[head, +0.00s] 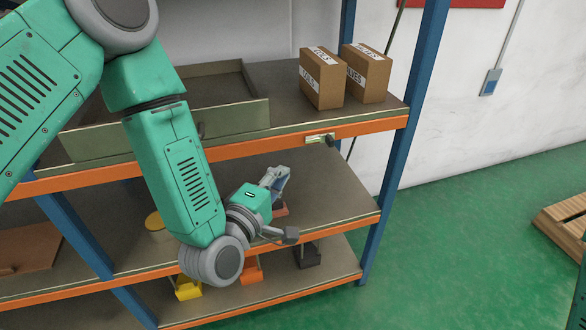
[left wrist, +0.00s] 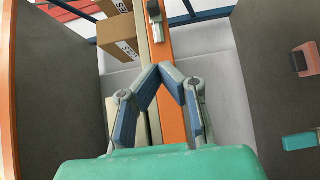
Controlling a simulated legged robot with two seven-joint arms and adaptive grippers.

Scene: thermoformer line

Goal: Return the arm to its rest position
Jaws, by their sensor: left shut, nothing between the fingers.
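My left arm, green with grey joints, comes in from the upper left in the head view and bends down in front of the shelving. My left gripper (head: 275,178) is at the front of the middle shelf (head: 335,190), below the upper orange beam (head: 360,128). In the left wrist view my left gripper (left wrist: 166,70) has its blue-padded fingertips together, with nothing between them. The fingers appear in front of the orange beam (left wrist: 172,105); whether they touch it I cannot tell. My right gripper is not in view.
Two cardboard boxes (head: 322,78) and an open tray (head: 225,118) stand on the top shelf. A small latch-like piece (head: 320,139) is at the upper beam. Yellow (head: 187,290), orange (head: 250,272) and dark (head: 307,257) bins sit low. Green floor (head: 460,240) is clear to the right, before a pallet (head: 565,225).

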